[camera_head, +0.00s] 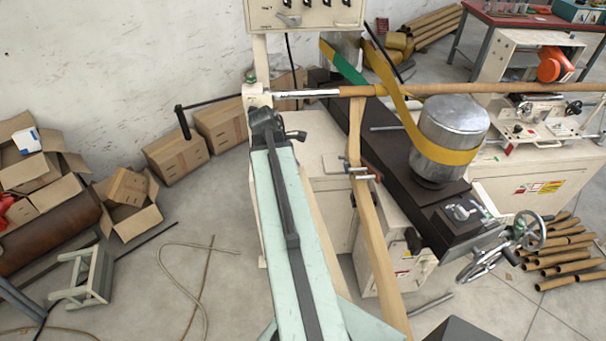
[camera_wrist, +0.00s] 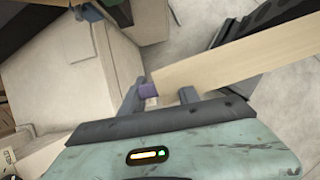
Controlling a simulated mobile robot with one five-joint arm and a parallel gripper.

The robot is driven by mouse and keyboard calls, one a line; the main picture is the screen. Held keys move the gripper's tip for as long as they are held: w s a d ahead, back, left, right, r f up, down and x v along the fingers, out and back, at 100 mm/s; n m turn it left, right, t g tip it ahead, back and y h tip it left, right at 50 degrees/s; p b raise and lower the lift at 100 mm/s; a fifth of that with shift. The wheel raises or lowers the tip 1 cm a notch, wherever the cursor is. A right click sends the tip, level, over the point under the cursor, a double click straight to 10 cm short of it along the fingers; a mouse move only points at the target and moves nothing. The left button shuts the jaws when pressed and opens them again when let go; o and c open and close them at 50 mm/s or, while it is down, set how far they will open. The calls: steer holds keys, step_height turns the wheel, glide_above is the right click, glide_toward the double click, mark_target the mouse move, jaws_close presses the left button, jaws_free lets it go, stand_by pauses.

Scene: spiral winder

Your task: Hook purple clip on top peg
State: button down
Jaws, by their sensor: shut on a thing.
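A small purple clip (camera_wrist: 148,90) shows in the wrist view between the fingers of my gripper (camera_wrist: 161,97), against the left finger. The gripper is shut on it, and its lower part is partly hidden. In the head view my pale green arm reaches up to the dark end at my gripper (camera_head: 268,118), beside the cream machine post. The clip cannot be made out in the head view. I cannot pick out the top peg with certainty in either view.
A tan paper band (camera_head: 375,240) hangs right of my arm and crosses close to the gripper in the wrist view (camera_wrist: 245,55). The winder has a horizontal tube (camera_head: 450,89) and a metal drum (camera_head: 452,125).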

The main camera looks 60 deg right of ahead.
steer(key=w+a, duration=0.4)
steer(key=shift+w, duration=0.4)
stand_by(0.4)
